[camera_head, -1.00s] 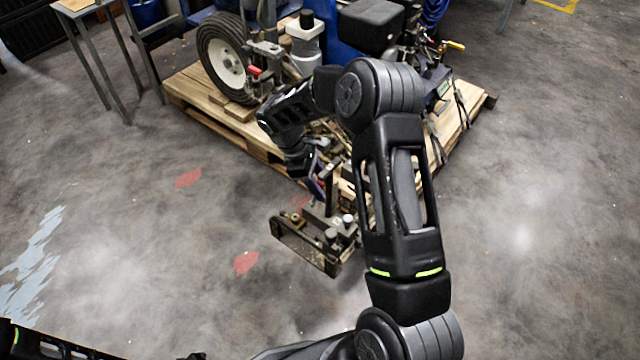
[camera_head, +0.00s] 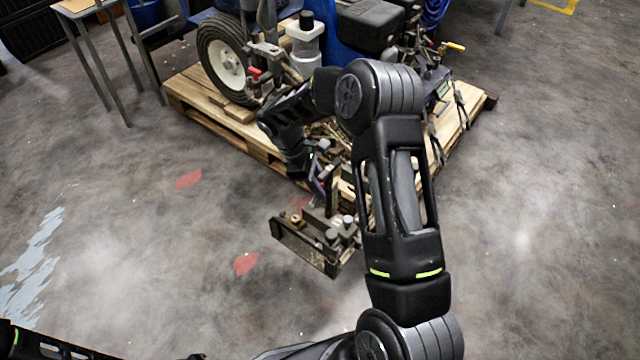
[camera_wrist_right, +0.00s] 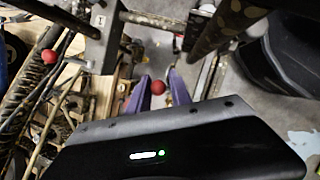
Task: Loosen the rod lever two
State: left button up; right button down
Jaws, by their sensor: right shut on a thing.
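In the right wrist view, a lever's red ball knob (camera_wrist_right: 157,87) sits between the two purple fingers of my right gripper (camera_wrist_right: 159,90), which is shut on it. The rod below the knob is hard to make out. A second red knob (camera_wrist_right: 48,56) on a thin rod is to the left. A grey block marked "I" (camera_wrist_right: 98,20) is near the top. In the head view my right gripper (camera_head: 319,186) reaches down at the front of the line striper (camera_head: 305,45); my forearm hides part of that area. My left gripper is out of view.
The line striper stands on a wooden pallet (camera_head: 188,97). A metal frame part (camera_head: 306,247) juts out in front, close to my right gripper. A small table (camera_head: 85,8) stands at the far left. The floor at left and right is clear.

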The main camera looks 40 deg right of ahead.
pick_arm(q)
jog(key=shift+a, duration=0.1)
pick_arm(e)
jog(key=shift+w+d+r, duration=0.15)
jog(key=shift+w+d, duration=0.1)
jog(key=shift+w, duration=0.05)
dwell(0.5)
